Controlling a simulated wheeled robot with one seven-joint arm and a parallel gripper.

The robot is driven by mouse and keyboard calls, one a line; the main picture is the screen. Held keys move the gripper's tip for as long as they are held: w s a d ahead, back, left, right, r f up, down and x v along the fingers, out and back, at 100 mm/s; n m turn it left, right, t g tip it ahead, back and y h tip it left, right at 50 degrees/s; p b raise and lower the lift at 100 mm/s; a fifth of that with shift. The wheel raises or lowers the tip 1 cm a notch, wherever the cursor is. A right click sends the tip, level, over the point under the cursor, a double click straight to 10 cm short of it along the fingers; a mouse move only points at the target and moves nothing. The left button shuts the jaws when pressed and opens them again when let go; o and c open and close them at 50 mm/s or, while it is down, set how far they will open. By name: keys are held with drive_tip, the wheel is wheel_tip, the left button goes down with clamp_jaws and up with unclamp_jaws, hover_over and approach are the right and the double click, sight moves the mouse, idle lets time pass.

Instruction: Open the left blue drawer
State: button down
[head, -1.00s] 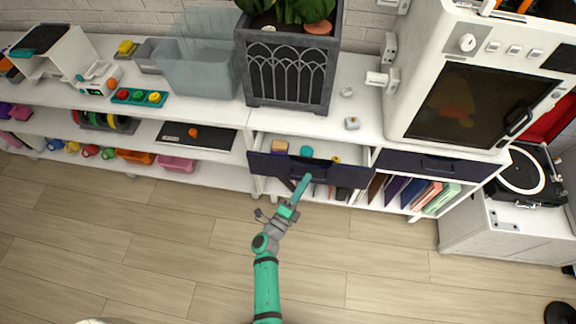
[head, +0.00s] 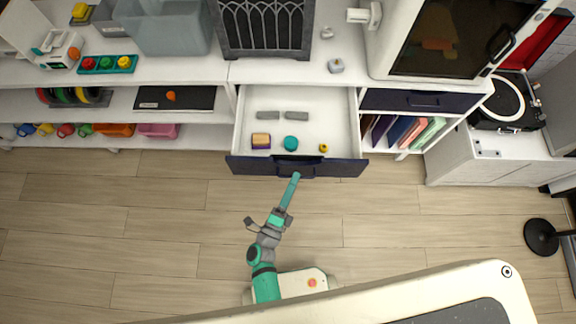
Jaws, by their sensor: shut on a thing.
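The left blue drawer (head: 340,167) is pulled well out of the white cabinet, and its inside shows from above. Its dark handle (head: 296,169) is at the middle of the front. My gripper (head: 296,178) is at the handle, shut on it, with my arm reaching up from below; the fingertips are small here. In the drawer lie a yellow and purple block (head: 261,141), a teal round thing (head: 291,143), a small yellow ring (head: 323,148) and two grey bars (head: 268,115). The right blue drawer (head: 415,100) is shut.
Books (head: 405,130) stand on the shelf under the right drawer. A record player (head: 500,103) is at the right. The wooden floor before the drawer is clear.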

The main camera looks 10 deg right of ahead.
drive_tip(key=shift+a, duration=0.15)
drive_tip(key=c, duration=1.9)
unclamp_jaws()
drive_tip(key=shift+s, duration=0.1)
drive_tip(key=v, duration=1)
drive_tip(key=shift+s, duration=0.3)
drive_tip(key=shift+a, duration=0.15)
drive_tip(key=s+r+n+y, duration=0.4)
drive_tip(key=r+n, duration=0.4)
drive_tip(key=n, duration=0.5)
drive_tip(key=s+r+n+g+y, duration=0.1)
drive_tip(key=s+r+n+y, duration=0.3)
drive_tip(key=r+n+y, duration=0.3)
drive_tip(key=a+r+n, duration=0.1)
drive_tip(key=r+n, duration=0.1)
drive_tip(key=n, duration=0.3)
drive_tip(key=shift+s+n, duration=0.15)
drive_tip(key=shift+n, duration=0.25)
